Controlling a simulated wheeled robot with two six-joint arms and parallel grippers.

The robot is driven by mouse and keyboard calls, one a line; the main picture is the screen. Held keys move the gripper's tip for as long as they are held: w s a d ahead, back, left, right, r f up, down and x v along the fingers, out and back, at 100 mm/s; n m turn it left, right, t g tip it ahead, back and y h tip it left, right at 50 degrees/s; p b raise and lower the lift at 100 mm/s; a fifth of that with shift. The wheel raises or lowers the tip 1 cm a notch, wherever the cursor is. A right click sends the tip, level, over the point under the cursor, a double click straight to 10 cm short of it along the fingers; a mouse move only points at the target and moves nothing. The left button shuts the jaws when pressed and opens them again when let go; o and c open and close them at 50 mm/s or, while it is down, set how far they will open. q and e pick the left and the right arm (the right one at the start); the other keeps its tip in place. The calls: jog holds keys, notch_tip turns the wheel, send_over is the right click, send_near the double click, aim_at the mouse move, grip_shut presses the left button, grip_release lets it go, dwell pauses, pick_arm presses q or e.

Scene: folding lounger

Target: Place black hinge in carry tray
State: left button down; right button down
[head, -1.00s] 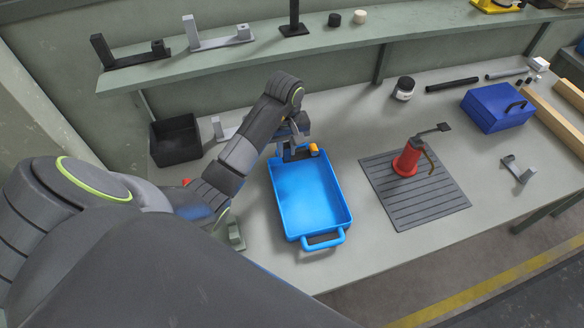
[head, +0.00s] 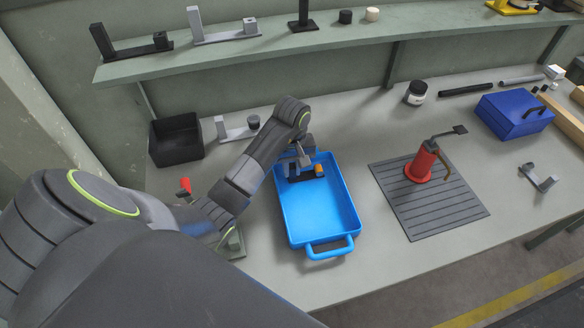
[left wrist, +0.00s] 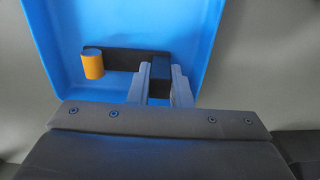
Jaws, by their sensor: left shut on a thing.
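The black hinge (head: 306,176) is a dark bar with an orange cylinder at one end. My left gripper (head: 295,165) is shut on the block at its other end. In the left wrist view the hinge (left wrist: 122,60) lies across the picture, its block between the fingertips (left wrist: 160,76) and the orange cylinder at left. The blue carry tray (head: 327,212) is on the bench, and the hinge is within its far end, over the floor. Whether the hinge touches the floor I cannot tell. The tray also shows in the left wrist view (left wrist: 110,20). My right gripper is not in view.
A black bin (head: 176,140) and a grey bracket (head: 236,131) stand behind my left arm. A red pump-like device (head: 421,163) stands on a dark ribbed mat (head: 430,205) right of the tray. A shelf (head: 250,45) runs along the back.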

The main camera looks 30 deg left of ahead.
pick_arm(q)
jog(key=shift+f, duration=0.1)
jog(key=c, duration=1.8)
grip_release()
jog(key=shift+f, duration=0.1)
jog(key=o, duration=0.5)
jog(key=shift+r, duration=0.55)
notch_tip(320, 180, up, 10)
jog(key=p, duration=0.8)
jog(key=shift+r+p, duration=0.7)
jog(key=shift+p, duration=0.2)
